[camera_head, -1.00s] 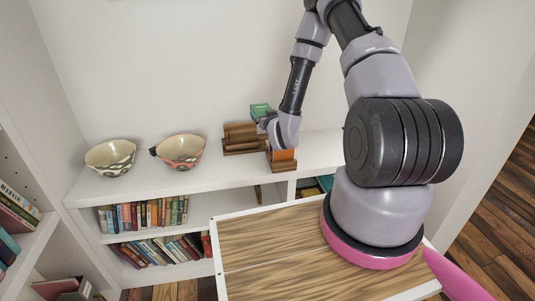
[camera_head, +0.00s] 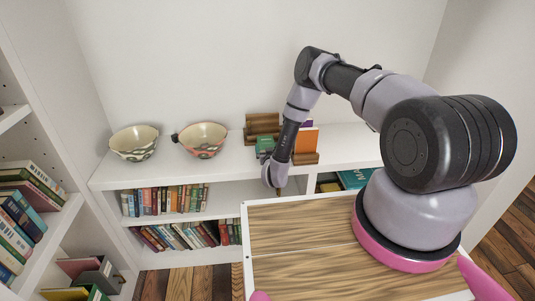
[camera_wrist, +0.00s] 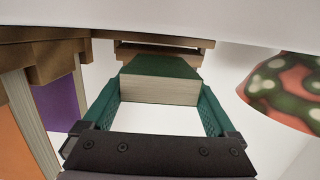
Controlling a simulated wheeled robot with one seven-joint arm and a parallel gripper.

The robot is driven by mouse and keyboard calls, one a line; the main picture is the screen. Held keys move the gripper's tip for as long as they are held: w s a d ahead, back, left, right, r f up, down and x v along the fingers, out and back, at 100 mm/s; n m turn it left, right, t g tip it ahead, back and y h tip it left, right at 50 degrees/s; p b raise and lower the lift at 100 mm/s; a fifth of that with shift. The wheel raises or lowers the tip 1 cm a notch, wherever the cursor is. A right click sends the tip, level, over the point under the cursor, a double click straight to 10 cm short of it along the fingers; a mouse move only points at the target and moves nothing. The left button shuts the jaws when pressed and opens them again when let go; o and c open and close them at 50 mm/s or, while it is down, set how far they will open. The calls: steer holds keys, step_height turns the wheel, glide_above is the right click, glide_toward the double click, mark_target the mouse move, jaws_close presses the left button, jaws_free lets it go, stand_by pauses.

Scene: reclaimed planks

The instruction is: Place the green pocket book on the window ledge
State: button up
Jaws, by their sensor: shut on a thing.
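The green pocket book (camera_head: 265,146) is held above the white shelf top, in front of a wooden holder. In the wrist view the book (camera_wrist: 160,68) shows its green cover and pale page edge between my two teal fingers. My gripper (camera_wrist: 158,105) is shut on it. In the head view my wrist partly hides the grip. No window shows, and I cannot tell which surface is the window ledge; the long white shelf top (camera_head: 175,172) lies below the book.
A wooden holder (camera_head: 262,125) stands behind the book. An orange book (camera_head: 306,140) and a purple book (camera_wrist: 62,100) stand close by in another wooden holder. Two patterned bowls (camera_head: 134,143) (camera_head: 202,140) sit on the left. Bare shelf top lies right of the orange book.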

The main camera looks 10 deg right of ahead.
steer(key=shift+f, duration=1.55)
steer(key=shift+f, duration=0.1)
steer(key=o, duration=1.1)
